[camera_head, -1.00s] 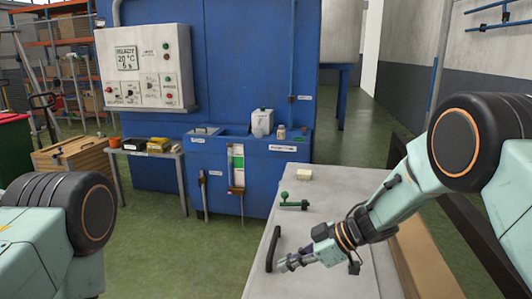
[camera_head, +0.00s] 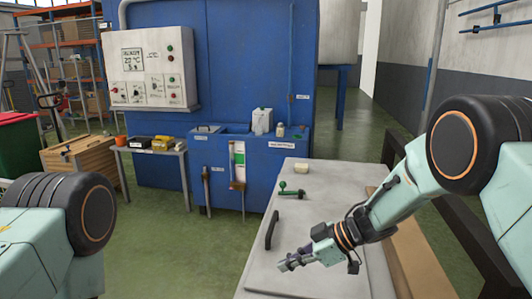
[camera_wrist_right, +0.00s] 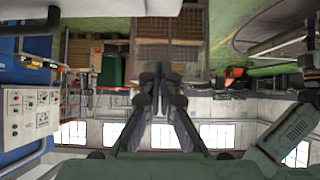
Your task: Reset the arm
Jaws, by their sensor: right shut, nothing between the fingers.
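My right arm comes in from the right in the head view. Its gripper (camera_head: 286,264) is shut and empty, above the light grey table top (camera_head: 335,205), close to the black handle (camera_head: 272,230) at the table's left side. I cannot tell whether it touches the table. In the right wrist view the fingers of the gripper (camera_wrist_right: 157,75) are together with nothing between them, and the room appears upside down. Only the upper part of my left arm shows at the lower left; its gripper is out of view.
A green valve lever (camera_head: 290,190) and a pale block (camera_head: 301,168) are at the table's far end. A blue machine (camera_head: 240,75) with a control panel (camera_head: 150,68) stands behind. A small side table (camera_head: 155,150) holds trays. The green floor (camera_head: 190,255) at left is clear.

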